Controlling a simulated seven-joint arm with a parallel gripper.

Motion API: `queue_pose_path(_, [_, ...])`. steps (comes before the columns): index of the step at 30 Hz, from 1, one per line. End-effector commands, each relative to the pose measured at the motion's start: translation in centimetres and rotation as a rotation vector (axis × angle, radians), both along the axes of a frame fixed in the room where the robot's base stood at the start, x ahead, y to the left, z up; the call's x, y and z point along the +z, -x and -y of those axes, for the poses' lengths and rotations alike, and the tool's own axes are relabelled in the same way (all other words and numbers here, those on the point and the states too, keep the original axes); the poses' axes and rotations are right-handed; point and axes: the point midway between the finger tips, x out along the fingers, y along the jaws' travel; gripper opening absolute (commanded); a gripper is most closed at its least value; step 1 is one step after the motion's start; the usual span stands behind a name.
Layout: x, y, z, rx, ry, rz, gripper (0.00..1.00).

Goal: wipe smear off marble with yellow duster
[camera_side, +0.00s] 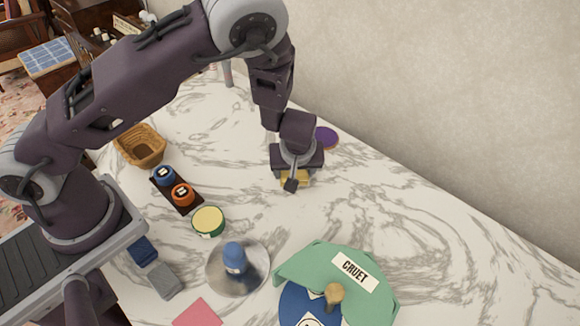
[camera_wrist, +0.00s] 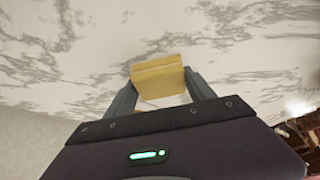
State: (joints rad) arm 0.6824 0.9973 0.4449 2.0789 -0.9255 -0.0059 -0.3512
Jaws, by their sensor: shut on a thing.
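My gripper (camera_side: 294,182) is low over the white, grey-veined marble top (camera_side: 450,240), toward its wall side. It is shut on a yellow duster (camera_side: 297,179), a small block shape. In the wrist view the duster (camera_wrist: 158,76) sits between the two fingers of my gripper (camera_wrist: 160,84). I cannot tell whether the duster touches the marble. I cannot make out a smear apart from the veining in either view.
A purple disc (camera_side: 326,137) lies just behind my gripper. A wicker basket (camera_side: 140,147), a dark tray (camera_side: 184,207) with blue and orange jars, a green-sided tin (camera_side: 208,221), a metal plate (camera_side: 222,282) with a blue bottle, and a green CRUET piece (camera_side: 300,262) stand around. Marble right of the gripper is clear.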

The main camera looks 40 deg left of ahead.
Motion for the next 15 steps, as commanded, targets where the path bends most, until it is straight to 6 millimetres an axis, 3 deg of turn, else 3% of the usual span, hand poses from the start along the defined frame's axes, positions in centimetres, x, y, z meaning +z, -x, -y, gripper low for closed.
queue_pose_path(15, [-0.1,0.0,-5.0,0.006,-0.001,0.000,0.19])
